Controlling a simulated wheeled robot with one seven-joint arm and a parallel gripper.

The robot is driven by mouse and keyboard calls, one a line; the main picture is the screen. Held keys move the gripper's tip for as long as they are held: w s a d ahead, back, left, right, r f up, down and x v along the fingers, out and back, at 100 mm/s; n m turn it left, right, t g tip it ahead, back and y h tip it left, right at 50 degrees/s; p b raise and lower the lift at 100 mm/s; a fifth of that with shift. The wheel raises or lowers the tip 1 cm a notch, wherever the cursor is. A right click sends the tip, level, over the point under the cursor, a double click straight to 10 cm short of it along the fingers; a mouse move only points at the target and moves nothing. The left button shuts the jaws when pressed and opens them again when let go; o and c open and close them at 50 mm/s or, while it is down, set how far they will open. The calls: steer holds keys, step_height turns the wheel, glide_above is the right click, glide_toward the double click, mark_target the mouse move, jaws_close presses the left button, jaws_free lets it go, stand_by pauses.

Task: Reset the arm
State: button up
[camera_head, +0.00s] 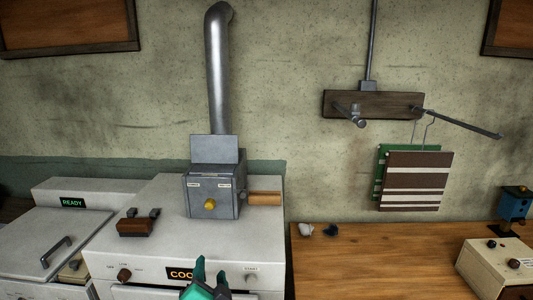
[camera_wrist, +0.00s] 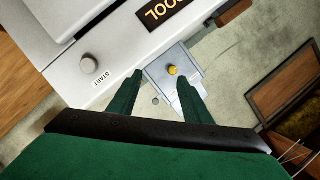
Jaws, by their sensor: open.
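My gripper (camera_head: 207,284) has green fingers and shows at the bottom middle of the head view, in front of the white machine's (camera_head: 125,238) front panel and its COOL display. In the wrist view my gripper (camera_wrist: 160,80) is open, with its two dark green fingers apart and nothing held between them. Beyond the fingertips is a grey metal box (camera_wrist: 177,62) with a yellow knob (camera_wrist: 172,70). The same grey box (camera_head: 213,185) stands on the white machine in the head view, under a metal pipe.
A white unit with a READY display (camera_head: 73,202) stands at the left. A wooden table (camera_head: 375,255) at the right holds two small lumps (camera_head: 306,230) and a cream box (camera_head: 497,262). Striped cloths (camera_head: 415,180) hang from a wall rack (camera_head: 372,105). The table's middle is clear.

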steer(key=s+d+f+n+h, duration=0.1)
steer(key=s+d+f+n, duration=0.1)
steer(key=s+d+f, duration=0.4)
steer(key=s+d+f+n, duration=0.1)
steer(key=s+f, duration=0.2)
steer(key=f, duration=0.5)
steer(key=s+d+f+n+h, duration=0.1)
steer(key=s+d+f+n, duration=0.1)
steer(key=s+d+f, duration=0.4)
steer(key=s+f+n, duration=0.1)
steer(key=s+f, duration=0.1)
steer(key=s, duration=1.1)
steer(key=s+f+h, duration=0.1)
steer(key=s+f, duration=0.1)
steer(key=s, duration=1.1)
steer(key=shift+d+f+n, duration=0.25)
steer(key=shift+d+n, duration=0.1)
steer(key=shift+n, duration=0.05)
steer(key=shift+w, duration=0.1)
